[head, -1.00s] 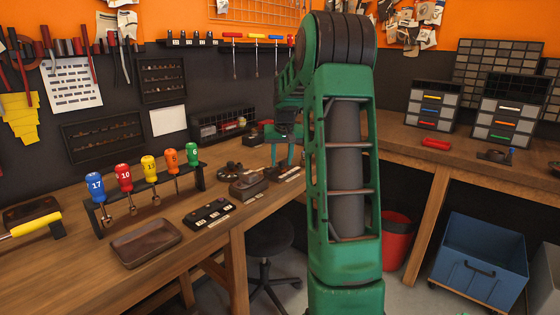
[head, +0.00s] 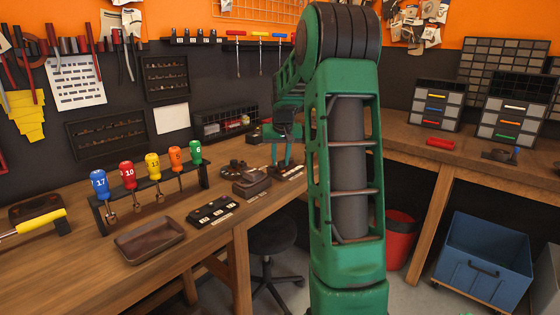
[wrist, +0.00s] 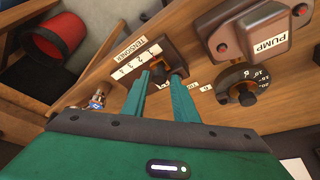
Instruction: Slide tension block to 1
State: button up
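The tensioner (wrist: 176,45) is a brown-black unit on the wooden bench, with a white "TENSIONER" label and a strip (wrist: 137,59) numbered 1 to 4. My gripper (wrist: 162,76) has its two teal fingers at the unit, their tips apart. A dark part of the tensioner shows between and just behind the tips; I cannot make out the block clearly or tell whether the fingers touch it. In the head view my gripper (head: 281,158) points down at the bench beyond my green arm, and the tensioner is small and partly hidden there.
A "PUMP" box (wrist: 255,38) and a round dial (wrist: 244,88) sit close right of my fingers in the wrist view. In the head view, numbered screwdrivers in a rack (head: 150,190), a brown tray (head: 150,240) and a black switch panel (head: 212,211) stand nearer on the bench.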

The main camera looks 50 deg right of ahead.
jog(key=shift+o, duration=0.6)
jog(key=v, duration=1)
jog(key=shift+r, duration=0.35)
jog(key=shift+s, duration=0.1)
jog(key=s+a+f+g+y, duration=0.1)
jog(key=s+a+f, duration=0.3)
jog(key=s+a, duration=0.4)
jog(key=s+a+f+n+g+y, duration=0.1)
jog(key=s+a+f, duration=0.3)
jog(key=s+a, duration=0.4)
jog(key=s+a+f+g+y, duration=0.1)
jog(key=s+a+f, duration=0.4)
jog(key=s, duration=1.1)
jog(key=a, duration=0.3)
jog(key=shift+s+a+n, duration=0.3)
jog(key=shift+s+a, duration=0.05)
